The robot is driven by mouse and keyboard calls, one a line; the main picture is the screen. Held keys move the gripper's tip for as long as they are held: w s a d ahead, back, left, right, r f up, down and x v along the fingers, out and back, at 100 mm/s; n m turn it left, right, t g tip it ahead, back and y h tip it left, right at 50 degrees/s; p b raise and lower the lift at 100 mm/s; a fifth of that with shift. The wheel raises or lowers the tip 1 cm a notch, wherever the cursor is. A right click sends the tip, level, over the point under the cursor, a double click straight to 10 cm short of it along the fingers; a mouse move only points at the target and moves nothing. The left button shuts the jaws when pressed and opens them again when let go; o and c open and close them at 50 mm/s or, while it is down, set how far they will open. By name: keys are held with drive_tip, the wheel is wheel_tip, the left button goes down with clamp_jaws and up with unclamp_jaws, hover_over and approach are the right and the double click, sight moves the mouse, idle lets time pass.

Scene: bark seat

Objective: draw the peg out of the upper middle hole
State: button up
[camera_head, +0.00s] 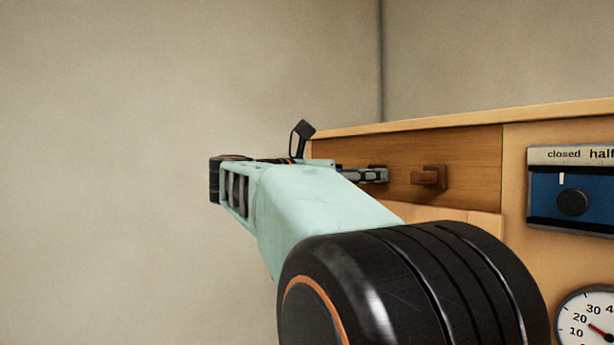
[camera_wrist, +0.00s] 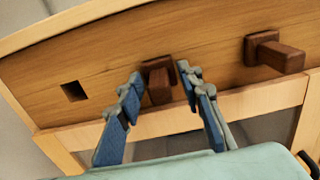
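A row of square holes runs along the wooden board (camera_wrist: 215,35). In the wrist view, the middle peg (camera_wrist: 159,85) is a dark brown square peg with a wider collar against the board. My gripper (camera_wrist: 160,72) has its two blue-grey fingers one on each side of this peg, with a visible gap on both sides. In the head view my gripper (camera_head: 376,175) reaches the board from the left, and the middle peg is hidden behind it.
A second brown peg (camera_wrist: 280,56) sticks out to the right; it also shows in the head view (camera_head: 430,177). An empty square hole (camera_wrist: 73,91) lies to the left. A blue dial panel (camera_head: 573,195) and a round gauge (camera_head: 592,320) are on the right.

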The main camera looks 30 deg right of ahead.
clamp_jaws()
drive_tip(key=a+b, duration=0.3)
drive_tip(key=a, duration=0.7)
drive_tip(key=shift+s+a, duration=0.2)
drive_tip(key=shift+s, duration=0.2)
idle(0.8)
drive_tip(key=shift+r, duration=0.1)
idle(0.3)
